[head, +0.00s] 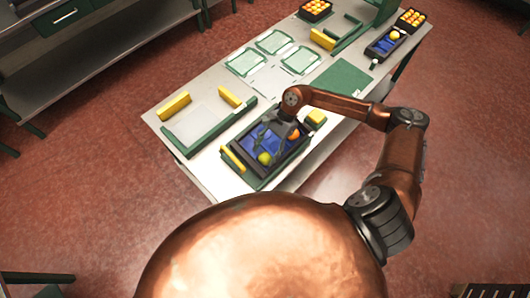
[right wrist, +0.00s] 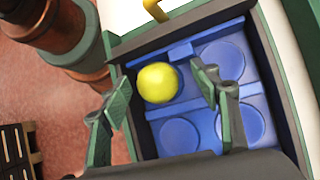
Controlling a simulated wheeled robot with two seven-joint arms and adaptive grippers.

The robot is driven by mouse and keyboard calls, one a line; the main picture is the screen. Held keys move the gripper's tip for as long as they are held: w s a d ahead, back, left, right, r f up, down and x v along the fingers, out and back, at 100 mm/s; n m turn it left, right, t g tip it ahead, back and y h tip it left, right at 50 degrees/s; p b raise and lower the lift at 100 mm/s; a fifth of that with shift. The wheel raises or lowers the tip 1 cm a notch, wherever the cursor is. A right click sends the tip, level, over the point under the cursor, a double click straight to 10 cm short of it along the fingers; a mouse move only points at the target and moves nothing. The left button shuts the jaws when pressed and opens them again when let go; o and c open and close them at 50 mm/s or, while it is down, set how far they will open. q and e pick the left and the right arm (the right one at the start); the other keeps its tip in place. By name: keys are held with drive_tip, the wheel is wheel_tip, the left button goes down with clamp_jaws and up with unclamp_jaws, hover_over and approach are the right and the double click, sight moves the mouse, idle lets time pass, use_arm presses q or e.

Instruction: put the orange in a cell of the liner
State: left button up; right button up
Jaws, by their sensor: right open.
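The orange (head: 293,134) shows in the head view at the right side of a dark crate (head: 247,172), by the wall. Whether it sits in a cell cannot be told, and it does not show in the right wrist view. The blue liner (head: 248,143) lies in the crate; several round cells of the liner (right wrist: 205,92) show empty in the wrist view. A yellow-green fruit (head: 264,158) sits in a cell, and it also shows in the wrist view (right wrist: 158,83). My right gripper (right wrist: 162,92) is open and empty above the liner, its fingers either side of the fruit in the picture.
A green-edged tray (head: 205,128) with yellow blocks lies to the left. Pale green-framed panels (head: 274,42) lie farther back. A second crate (head: 384,46) holds a yellow fruit, near a box of oranges (head: 410,19).

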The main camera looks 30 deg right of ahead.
drive_tip(key=b+v, duration=0.2)
drive_tip(key=v, duration=0.9)
drive_tip(key=shift+d+r, duration=0.25)
drive_tip(key=shift+r, duration=0.05)
